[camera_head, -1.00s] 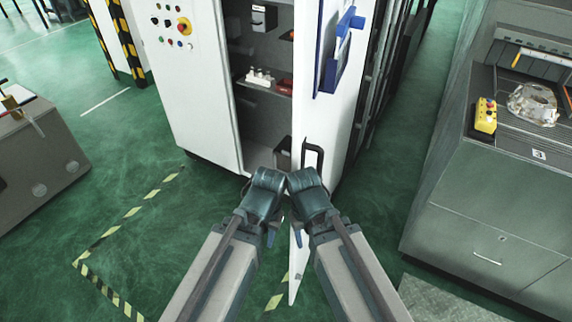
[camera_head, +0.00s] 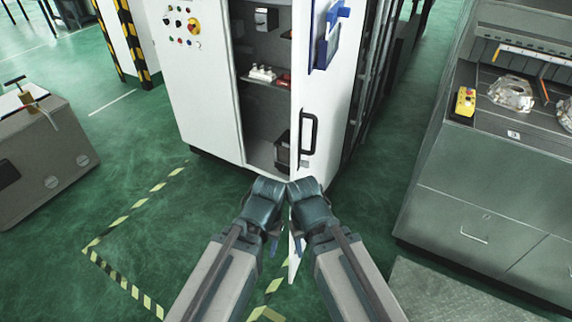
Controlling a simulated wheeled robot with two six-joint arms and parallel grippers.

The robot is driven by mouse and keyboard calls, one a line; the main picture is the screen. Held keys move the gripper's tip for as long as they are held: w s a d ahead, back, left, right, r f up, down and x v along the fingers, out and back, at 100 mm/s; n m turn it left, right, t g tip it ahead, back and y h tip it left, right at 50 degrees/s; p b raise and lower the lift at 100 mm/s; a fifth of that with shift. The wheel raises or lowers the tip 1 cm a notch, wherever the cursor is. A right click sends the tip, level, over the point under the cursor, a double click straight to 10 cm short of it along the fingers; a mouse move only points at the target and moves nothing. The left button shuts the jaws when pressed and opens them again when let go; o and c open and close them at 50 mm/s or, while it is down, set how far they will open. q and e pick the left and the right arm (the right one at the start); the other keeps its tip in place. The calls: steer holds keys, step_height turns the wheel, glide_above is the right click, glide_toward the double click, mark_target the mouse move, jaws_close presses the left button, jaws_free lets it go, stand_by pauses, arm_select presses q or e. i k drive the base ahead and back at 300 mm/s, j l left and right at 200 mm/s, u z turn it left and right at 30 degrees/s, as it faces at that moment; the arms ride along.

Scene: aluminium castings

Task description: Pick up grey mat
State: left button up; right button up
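A flat grey textured sheet (camera_head: 450,296), which looks like a mat, lies on the green floor at the bottom right, in front of the grey drawer cabinet. Its lower edge is cut off by the frame. My arms rise from the bottom centre and meet near the middle. My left gripper (camera_head: 272,243) and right gripper (camera_head: 299,244) are mostly hidden behind my arm links. Only small bluish parts show, so their fingers cannot be made out. Both are left of the sheet and apart from it.
A white cabinet (camera_head: 205,110) stands ahead with its door (camera_head: 325,110) open towards me. A grey drawer cabinet (camera_head: 470,200) on the right bears castings (camera_head: 511,93) and a yellow button box (camera_head: 465,102). A grey bench (camera_head: 45,160) stands left. Striped tape marks open floor at left.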

mark_target(284, 149)
steer(key=k+u, duration=0.15)
steer(key=u, duration=1.35)
steer(key=i+j, duration=0.15)
steer(key=i, duration=0.45)
steer(key=i+j, duration=0.1)
steer(key=i, duration=0.55)
steer(key=i+z, duration=0.15)
steer(key=i, duration=0.25)
steer(key=i+j+z, duration=0.2)
steer(key=i, duration=0.15)
steer(key=i+z, duration=0.2)
steer(key=z, duration=0.2)
steer(key=i+z, duration=0.45)
steer(key=z, duration=0.3)
steer(key=i+l+z, duration=0.1)
steer(key=z, duration=0.3)
steer(key=i+z, duration=0.25)
steer(key=z, duration=0.15)
steer(key=i+l+z, duration=0.1)
steer(key=z, duration=0.35)
steer(key=i+j+z, duration=0.1)
steer(key=i+z, duration=0.15)
steer(key=z, duration=0.15)
steer(key=u, duration=0.1)
